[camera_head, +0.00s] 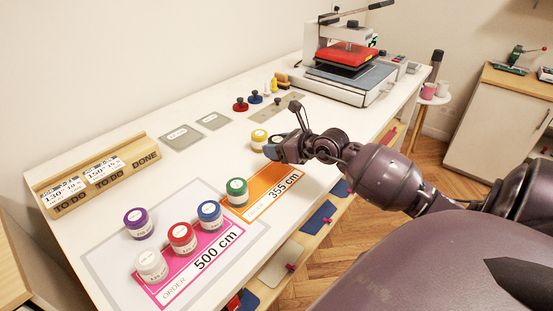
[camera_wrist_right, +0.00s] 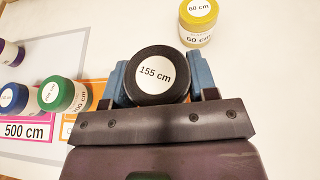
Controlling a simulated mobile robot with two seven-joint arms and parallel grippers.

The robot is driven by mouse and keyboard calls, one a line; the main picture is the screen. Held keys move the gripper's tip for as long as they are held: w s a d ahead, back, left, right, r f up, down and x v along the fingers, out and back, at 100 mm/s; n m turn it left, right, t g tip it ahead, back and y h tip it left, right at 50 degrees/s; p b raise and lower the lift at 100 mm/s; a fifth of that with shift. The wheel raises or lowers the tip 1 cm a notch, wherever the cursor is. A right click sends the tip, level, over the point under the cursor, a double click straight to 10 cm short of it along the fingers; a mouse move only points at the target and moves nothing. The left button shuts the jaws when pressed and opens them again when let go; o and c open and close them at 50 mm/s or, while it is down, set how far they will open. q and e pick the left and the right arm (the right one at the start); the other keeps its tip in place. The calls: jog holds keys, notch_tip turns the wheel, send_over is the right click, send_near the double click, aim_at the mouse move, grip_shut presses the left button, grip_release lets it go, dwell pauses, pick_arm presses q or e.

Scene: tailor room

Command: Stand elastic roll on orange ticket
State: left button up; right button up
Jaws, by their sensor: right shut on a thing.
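My right gripper (camera_head: 272,149) is shut on a black elastic roll (camera_wrist_right: 156,74) whose white top label reads 155 cm. The roll sits between the blue fingers in the wrist view; in the head view the gripper mostly hides it. The orange ticket (camera_head: 277,188), marked 355 cm, lies on the white table just nearer than the gripper. A green roll (camera_head: 237,191) stands upright at its left end; it also shows in the wrist view (camera_wrist_right: 63,94). The held roll is beyond the ticket's far edge; its height above the table is unclear. My left gripper is out of view.
A yellow 60 cm roll (camera_head: 259,138) stands just beyond the gripper. Purple (camera_head: 138,223), red (camera_head: 183,238), blue (camera_head: 209,214) and white (camera_head: 151,266) rolls stand on or near the pink 500 cm ticket (camera_head: 232,233). A heat press (camera_head: 346,72) stands at the far end.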

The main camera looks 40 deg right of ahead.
jog(key=shift+f+b, duration=0.3)
jog(key=shift+f, duration=1.85)
jog(key=shift+f, duration=0.1)
jog(key=o, duration=0.9)
jog(key=p+v, duration=0.1)
jog(key=v, duration=1.1)
jog(key=shift+a, duration=0.1)
